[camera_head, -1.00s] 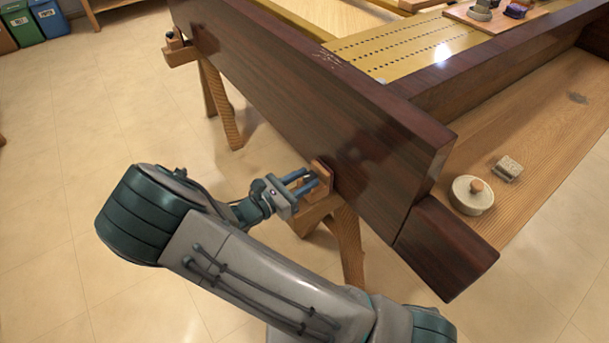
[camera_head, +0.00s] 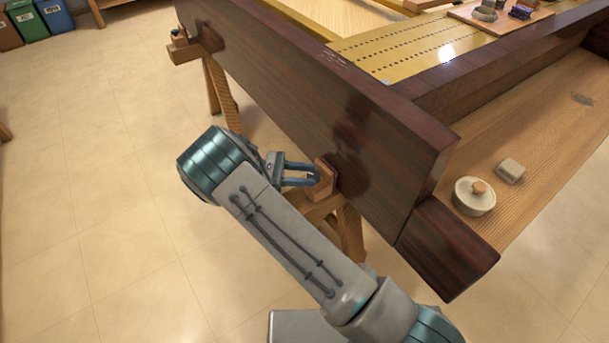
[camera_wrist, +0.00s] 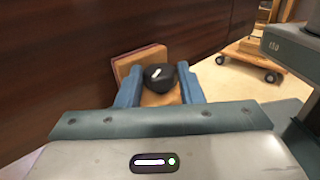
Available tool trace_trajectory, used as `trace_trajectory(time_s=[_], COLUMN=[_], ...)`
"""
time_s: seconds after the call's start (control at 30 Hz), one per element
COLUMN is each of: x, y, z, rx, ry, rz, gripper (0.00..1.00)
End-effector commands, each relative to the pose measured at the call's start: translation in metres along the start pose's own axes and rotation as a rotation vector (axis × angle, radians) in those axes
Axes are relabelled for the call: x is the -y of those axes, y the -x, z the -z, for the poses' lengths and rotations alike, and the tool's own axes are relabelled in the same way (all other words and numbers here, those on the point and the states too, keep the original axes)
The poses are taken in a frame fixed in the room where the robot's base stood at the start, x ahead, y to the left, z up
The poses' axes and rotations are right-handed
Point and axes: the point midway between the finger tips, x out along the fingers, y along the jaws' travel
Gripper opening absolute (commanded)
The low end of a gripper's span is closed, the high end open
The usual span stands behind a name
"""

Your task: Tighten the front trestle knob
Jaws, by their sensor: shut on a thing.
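The front trestle knob (camera_wrist: 158,76) is black with a white mark, seen in the wrist view on a wooden block (camera_wrist: 126,66) beside the dark panel. The mark is tilted. My gripper (camera_head: 314,174) is at this block on the near trestle (camera_head: 349,235) in the head view, its fingers reaching in from the left. In the wrist view its blue fingers stand on either side of the knob, shut on it. The knob is hidden in the head view by the fingers.
The dark piano side panel (camera_head: 300,95) rises right beside my gripper. A far trestle (camera_head: 222,90) stands at upper left. The floor (camera_head: 110,190) at left is clear.

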Motion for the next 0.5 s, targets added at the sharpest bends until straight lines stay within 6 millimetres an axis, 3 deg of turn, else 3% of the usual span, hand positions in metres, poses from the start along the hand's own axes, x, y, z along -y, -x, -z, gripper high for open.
trace_trajectory(time_s=[0.5], x=[-0.0006], y=[-0.0001], z=[0.0004], rx=[0.001], ry=[0.000], rz=[0.037], gripper=[0.11])
